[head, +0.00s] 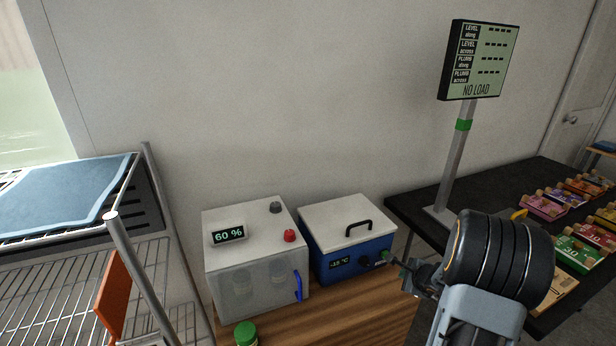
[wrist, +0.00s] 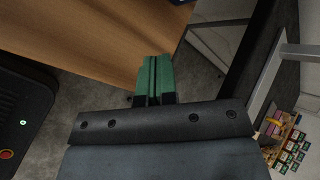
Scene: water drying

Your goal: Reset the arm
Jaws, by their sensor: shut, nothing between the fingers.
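My gripper (head: 391,258) shows in the head view at the end of my dark arm, just right of the blue cooler box. In the wrist view its green fingers (wrist: 154,78) are pressed together with nothing between them. The wrist view shows them over the edge of the wooden table and the grey floor. In the head view I cannot tell whether the fingertips touch the blue box or only pass in front of it.
A white cabinet reading 60 % (head: 255,262) and a blue cooler box (head: 347,240) stand on the wooden table (wrist: 90,35). A wire rack (head: 60,290) is at left. A dark table (head: 420,205) at right carries a display on a pole (head: 478,60) and several colourful packets.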

